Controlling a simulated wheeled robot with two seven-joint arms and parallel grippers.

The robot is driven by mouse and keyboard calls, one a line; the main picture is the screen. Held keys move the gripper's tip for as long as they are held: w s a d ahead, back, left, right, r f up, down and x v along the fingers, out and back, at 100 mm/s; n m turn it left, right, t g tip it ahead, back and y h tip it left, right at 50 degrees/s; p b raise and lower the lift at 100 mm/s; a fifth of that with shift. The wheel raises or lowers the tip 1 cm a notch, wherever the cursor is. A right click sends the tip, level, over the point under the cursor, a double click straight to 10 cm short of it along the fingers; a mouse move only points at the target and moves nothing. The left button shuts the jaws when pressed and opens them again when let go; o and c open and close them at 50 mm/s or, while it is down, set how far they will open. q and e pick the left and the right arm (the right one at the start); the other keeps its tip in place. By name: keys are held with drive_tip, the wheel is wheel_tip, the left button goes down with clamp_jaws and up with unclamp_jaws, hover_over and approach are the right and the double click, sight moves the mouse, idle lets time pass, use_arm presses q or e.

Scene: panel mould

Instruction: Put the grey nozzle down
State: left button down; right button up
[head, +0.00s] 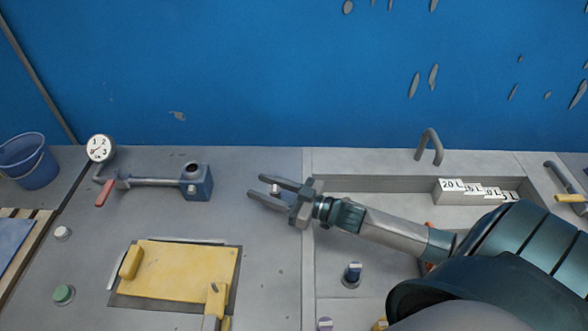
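A small light grey piece, which looks like the grey nozzle (275,188), sits between the two fingers of my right gripper (262,188) in the head view. The fingers are parted by about its width and seem to be shut on it. Most of the nozzle is hidden by the fingers. The gripper points left over the grey worktop (240,225), right of the blue block. I cannot tell how high it is above the surface. My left gripper is not in view.
A blue block (196,183) with a round hole joins a pipe with a dial gauge (100,148) and red lever (104,193). A yellow panel (185,270) lies in front. Bare worktop surrounds the gripper's left side.

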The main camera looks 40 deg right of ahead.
drive_tip(key=b+v, duration=0.1)
drive_tip(key=v, duration=0.5)
drive_tip(key=shift+s+d+f+b, duration=0.15)
drive_tip(key=shift+s+d+b, duration=0.05)
drive_tip(key=shift+s+b, duration=0.15)
drive_tip(key=v, duration=0.3)
drive_tip(key=shift+s+d+r+b, duration=0.2)
drive_tip(key=shift+s+d+b, duration=0.2)
drive_tip(key=shift+s, duration=0.2)
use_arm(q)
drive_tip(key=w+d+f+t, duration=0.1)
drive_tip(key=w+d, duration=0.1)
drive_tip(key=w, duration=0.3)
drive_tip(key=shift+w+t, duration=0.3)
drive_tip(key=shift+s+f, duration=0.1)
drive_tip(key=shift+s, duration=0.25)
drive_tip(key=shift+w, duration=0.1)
